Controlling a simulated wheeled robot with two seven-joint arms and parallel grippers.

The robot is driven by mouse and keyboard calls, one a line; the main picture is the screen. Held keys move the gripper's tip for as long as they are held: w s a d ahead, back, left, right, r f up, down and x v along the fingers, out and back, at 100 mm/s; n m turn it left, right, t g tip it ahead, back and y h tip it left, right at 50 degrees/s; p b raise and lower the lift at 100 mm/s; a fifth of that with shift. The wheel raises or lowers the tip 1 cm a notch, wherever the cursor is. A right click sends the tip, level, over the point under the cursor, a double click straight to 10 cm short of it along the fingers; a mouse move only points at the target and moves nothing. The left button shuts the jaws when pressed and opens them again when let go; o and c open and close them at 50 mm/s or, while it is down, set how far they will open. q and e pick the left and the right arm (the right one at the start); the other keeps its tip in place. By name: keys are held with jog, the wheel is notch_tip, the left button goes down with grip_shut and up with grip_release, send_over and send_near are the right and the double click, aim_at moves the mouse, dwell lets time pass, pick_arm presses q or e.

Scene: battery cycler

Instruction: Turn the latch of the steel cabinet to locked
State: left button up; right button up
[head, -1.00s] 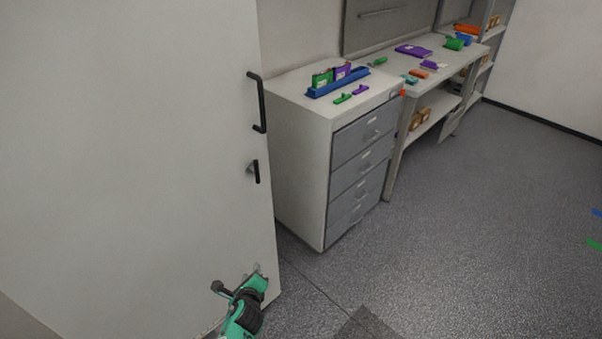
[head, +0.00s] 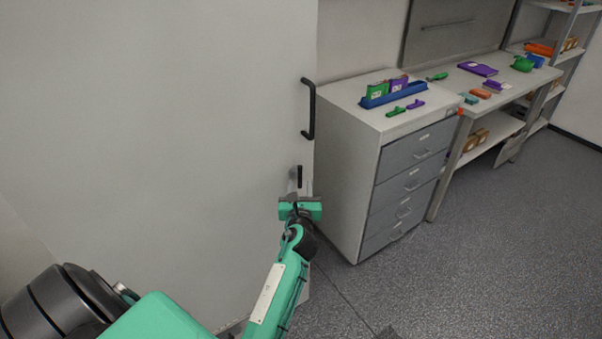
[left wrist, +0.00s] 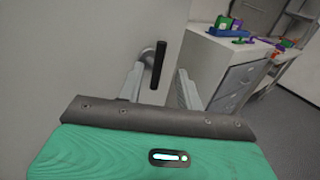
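The steel cabinet (head: 200,130) has a wide pale door filling the left of the head view. Its latch (head: 299,176) is a short black lever on a metal base, below the black door handle (head: 311,108). The lever points about straight up and down. My left gripper (head: 300,197) is just below the latch. In the left wrist view the latch (left wrist: 159,65) shows beyond and between the two spread fingers of my left gripper (left wrist: 160,88). The fingers are open with nothing held. Contact with the latch cannot be made out. My right gripper is out of view.
A drawer unit (head: 350,180) stands to the right of the cabinet, with a blue rack (head: 393,95) and small green and purple items on top. A workbench (head: 475,100) and shelving follow. The floor (head: 480,260) at the right is clear.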

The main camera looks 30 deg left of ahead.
aim_at(300, 174)
pick_arm(q)
jog(key=x, duration=0.6)
grip_shut()
